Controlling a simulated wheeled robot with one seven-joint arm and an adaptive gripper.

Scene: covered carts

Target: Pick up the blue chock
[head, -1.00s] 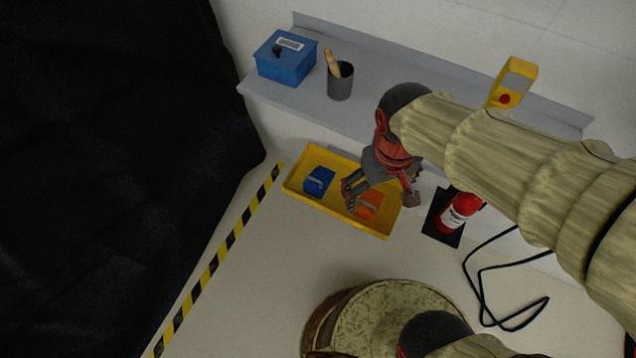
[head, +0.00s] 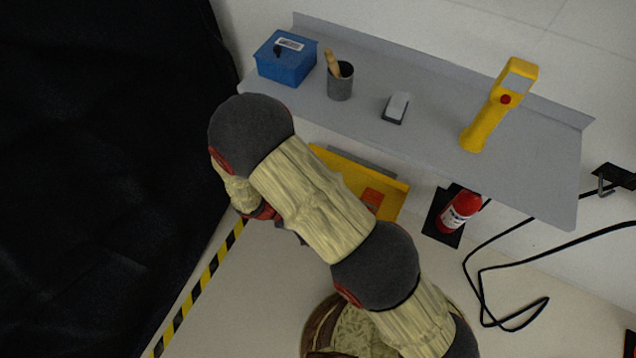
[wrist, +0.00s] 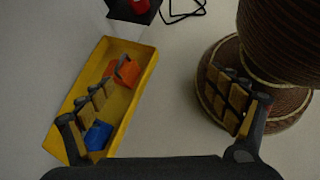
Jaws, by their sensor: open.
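The blue chock (wrist: 98,135) lies in the near end of the yellow tray (wrist: 142,84), at the left of the wrist view, partly behind my left finger. An orange chock (wrist: 126,70) lies further along the same tray. My gripper (wrist: 160,82) is open and empty, its fingers spread wide. In the head view my arm hides the blue chock and most of my gripper; part of the tray (head: 398,187) and the orange chock (head: 372,197) show.
A grey shelf (head: 440,140) overhangs beside the tray. It bears a blue box (head: 287,62), a grey cup (head: 340,84), a small grey-white block (head: 396,107) and a yellow handheld device (head: 482,122). A red extinguisher (head: 460,212) and black cable (head: 482,290) are right of the tray. Black cloth (head: 100,170) hangs left.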

